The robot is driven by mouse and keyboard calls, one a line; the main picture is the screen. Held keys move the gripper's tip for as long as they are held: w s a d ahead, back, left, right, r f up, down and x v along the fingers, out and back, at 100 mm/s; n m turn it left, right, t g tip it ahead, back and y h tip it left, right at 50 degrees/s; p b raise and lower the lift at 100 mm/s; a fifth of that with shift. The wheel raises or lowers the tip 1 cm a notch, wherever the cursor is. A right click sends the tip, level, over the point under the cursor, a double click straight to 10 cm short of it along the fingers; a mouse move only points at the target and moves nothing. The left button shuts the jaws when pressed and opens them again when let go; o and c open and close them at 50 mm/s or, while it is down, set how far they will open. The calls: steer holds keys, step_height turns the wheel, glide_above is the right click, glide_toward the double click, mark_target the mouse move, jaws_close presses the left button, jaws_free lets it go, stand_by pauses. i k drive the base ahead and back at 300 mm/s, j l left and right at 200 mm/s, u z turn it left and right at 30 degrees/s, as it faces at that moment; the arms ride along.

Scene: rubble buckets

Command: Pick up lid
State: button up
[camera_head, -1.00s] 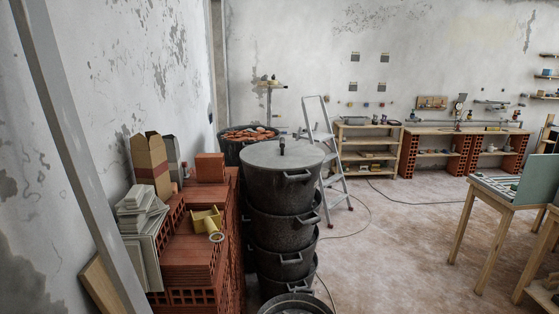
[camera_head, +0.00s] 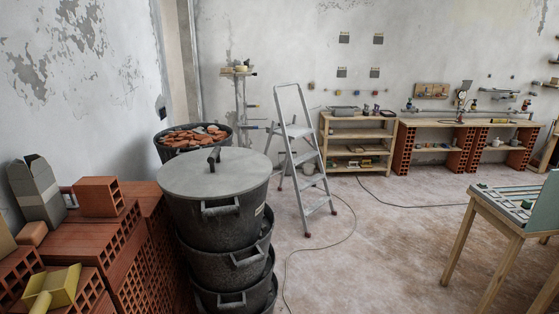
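The lid (camera_head: 232,175) is a round grey disc with a dark upright handle (camera_head: 214,158) near its middle. It lies flat on top of a stack of black buckets (camera_head: 212,222), left of the picture's centre. The lid covers the top bucket's mouth, so its inside is hidden. My gripper is not in view.
A bucket of red rubble (camera_head: 193,139) stands behind the lid. Red bricks (camera_head: 100,196) and a yellow piece (camera_head: 58,286) are stacked at left. A stepladder (camera_head: 304,160) stands to the right.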

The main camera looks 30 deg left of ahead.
mark_target(218, 172)
steer(key=i+l, duration=0.1)
steer(key=i, duration=0.4)
steer(key=i+l, duration=0.1)
steer(key=i, duration=0.4)
steer(key=i+j+u, duration=0.1)
steer(key=i+u, duration=0.6)
steer(key=u, duration=0.25)
steer(key=i+l+u, duration=0.1)
steer(key=i+u, duration=0.35)
steer(key=i+l+u, duration=0.2)
steer(key=u, duration=0.25)
